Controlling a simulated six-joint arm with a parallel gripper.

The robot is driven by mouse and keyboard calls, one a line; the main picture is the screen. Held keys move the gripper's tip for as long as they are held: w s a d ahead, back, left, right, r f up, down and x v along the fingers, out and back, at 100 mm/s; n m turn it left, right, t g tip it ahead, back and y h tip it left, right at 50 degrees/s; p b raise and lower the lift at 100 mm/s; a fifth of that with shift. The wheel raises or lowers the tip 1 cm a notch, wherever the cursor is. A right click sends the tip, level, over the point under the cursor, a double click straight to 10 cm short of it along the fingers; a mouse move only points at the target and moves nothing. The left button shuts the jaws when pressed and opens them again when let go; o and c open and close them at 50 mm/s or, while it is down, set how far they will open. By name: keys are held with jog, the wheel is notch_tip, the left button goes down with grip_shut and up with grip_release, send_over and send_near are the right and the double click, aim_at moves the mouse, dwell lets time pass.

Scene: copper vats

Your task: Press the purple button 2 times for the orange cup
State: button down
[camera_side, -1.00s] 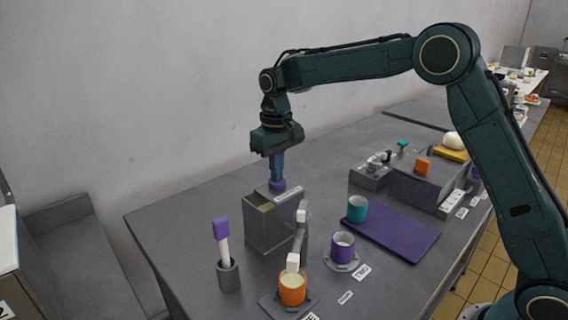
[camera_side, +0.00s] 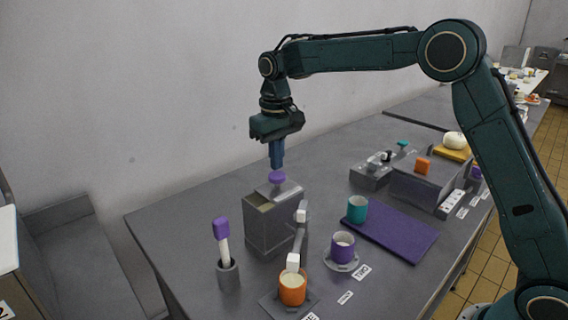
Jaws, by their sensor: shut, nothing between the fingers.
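The purple button (camera_side: 277,177) sits on top of the grey metal dispenser box (camera_side: 268,225). My gripper (camera_side: 276,165) is shut and empty, pointing straight down just above the button. A small gap seems to show between the fingertips and the button. The orange cup (camera_side: 292,291) stands on a grey plate at the front, under the white end of the dispenser's spout (camera_side: 293,262). Something pale shows inside the cup.
A purple cup (camera_side: 342,249) stands on a round grey base right of the dispenser. A teal cup (camera_side: 357,208) stands by a purple mat (camera_side: 400,235). A purple-topped tool (camera_side: 221,229) stands in a grey holder (camera_side: 228,274) at the left. Grey boxes stand at the back right.

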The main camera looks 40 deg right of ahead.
jog(key=shift+r, duration=0.15)
dwell(0.4)
notch_tip(320, 180, up, 6)
jog(key=shift+f, duration=0.15)
dwell(0.6)
jog(key=s+d+r+t, duration=0.2)
jog(key=s+r, duration=0.1)
jog(key=s, duration=0.6)
jog(key=s+d+r+t, duration=0.1)
jog(key=s+d+r, duration=0.15)
jog(key=s, duration=0.65)
jog(key=s+f+t, duration=0.1)
jog(key=s+f, duration=0.2)
jog(key=s, duration=0.5)
jog(key=s+d+f+t, duration=0.1)
jog(key=s+f, duration=0.2)
jog(key=s, duration=0.5)
jog(key=shift+s+d+f+t, duration=0.15)
jog(key=shift+s+f+t, duration=0.15)
jog(key=shift+s+f, duration=0.05)
